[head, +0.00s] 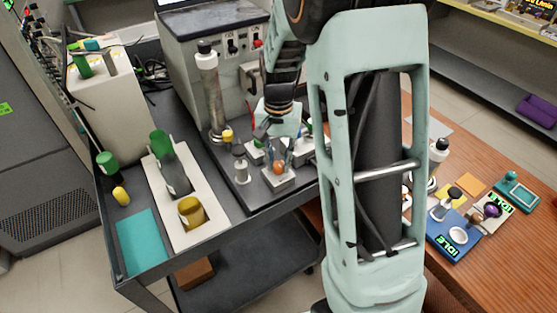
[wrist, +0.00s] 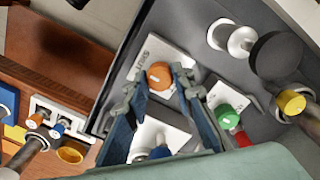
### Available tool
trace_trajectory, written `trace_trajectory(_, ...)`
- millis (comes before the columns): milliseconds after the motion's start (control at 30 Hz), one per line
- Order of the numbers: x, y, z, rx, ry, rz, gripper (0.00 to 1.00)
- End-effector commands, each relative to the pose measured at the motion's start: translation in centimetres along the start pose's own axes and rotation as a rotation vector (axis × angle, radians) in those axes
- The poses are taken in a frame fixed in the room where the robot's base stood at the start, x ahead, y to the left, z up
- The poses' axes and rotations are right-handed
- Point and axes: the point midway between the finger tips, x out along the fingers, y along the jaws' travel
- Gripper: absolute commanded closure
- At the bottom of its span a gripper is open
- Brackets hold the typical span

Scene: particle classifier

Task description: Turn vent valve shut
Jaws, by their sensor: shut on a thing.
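An orange knob (head: 278,168) with a pale mark on top stands on a small light block (head: 280,181) on the dark bench top. In the wrist view the orange knob (wrist: 159,76) sits between the fingertips of my gripper (wrist: 157,88), which is shut on it from both sides. The lettering on its plate (wrist: 160,50) is too small to read surely, so I cannot tell from it whether this is the vent valve. My gripper (head: 277,150) also shows in the head view, reaching down over the knob. A green knob (wrist: 227,115) stands to the right on another plate.
A white-and-blue fitting (wrist: 157,140) lies between my fingers. A tall grey cylinder (head: 211,95) stands left of the knob. A wooden table (head: 480,275) with small devices is at right.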

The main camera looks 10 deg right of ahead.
Motion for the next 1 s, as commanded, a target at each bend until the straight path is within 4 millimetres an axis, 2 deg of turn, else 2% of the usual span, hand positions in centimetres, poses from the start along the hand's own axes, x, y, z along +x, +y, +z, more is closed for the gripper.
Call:
trace_trajectory(533,-0.09,-0.05,-0.09,0.028,0.002,-0.002,1.0)
trace_trajectory(567,-0.1,-0.05,-0.09,0.028,0.002,-0.002,0.76)
trace_trajectory(700,-0.08,-0.03,-0.07,0.027,0.002,-0.002,0.61)
trace_trajectory(1000,-0.14,-0.02,-0.04,0.026,0.001,-0.001,0.6)
